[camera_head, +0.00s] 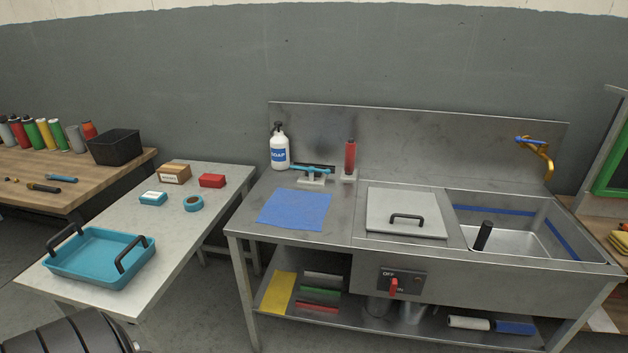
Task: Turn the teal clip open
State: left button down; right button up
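A teal bar-shaped piece (310,170), which looks like the teal clip, lies roughly level across a small grey stand (312,181) at the back of the steel counter. It is small in view, and I cannot tell how it is fastened. A dark strip shows just behind it. A red cylinder (350,157) stands upright in a grey holder just to its right. Neither of my grippers shows in the head view.
A soap bottle (280,150) stands left of the teal piece; a blue cloth (295,209) lies in front. A lidded panel (405,212) and sink (510,241) are to the right. A side table holds a teal tray (75,278). A red switch (393,287) is on the counter's front.

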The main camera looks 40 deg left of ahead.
aim_at(311, 170)
jog(key=u, duration=0.4)
jog(key=i, duration=1.1)
jog(key=u, duration=0.35)
